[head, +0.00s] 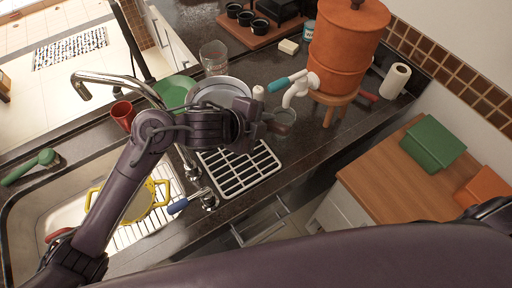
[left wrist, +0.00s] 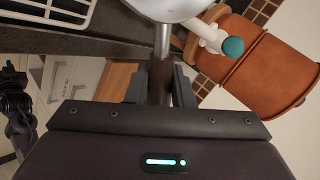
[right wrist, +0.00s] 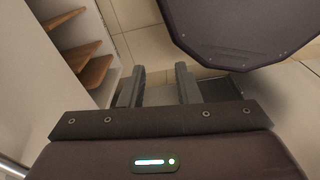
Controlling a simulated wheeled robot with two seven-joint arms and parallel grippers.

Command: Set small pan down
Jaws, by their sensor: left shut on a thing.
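My left gripper (head: 263,121) is over the counter beside the drying rack. It is shut on the dark handle of the small pan (head: 284,117). In the left wrist view the handle runs between the fingers (left wrist: 160,84), with part of the metal pan (left wrist: 172,8) at the top edge. I cannot tell whether the pan touches the counter. My right gripper (right wrist: 158,84) is open and empty above the floor.
A white drying rack (head: 238,172) lies in front. A yellow pot (head: 140,203) is in the sink.

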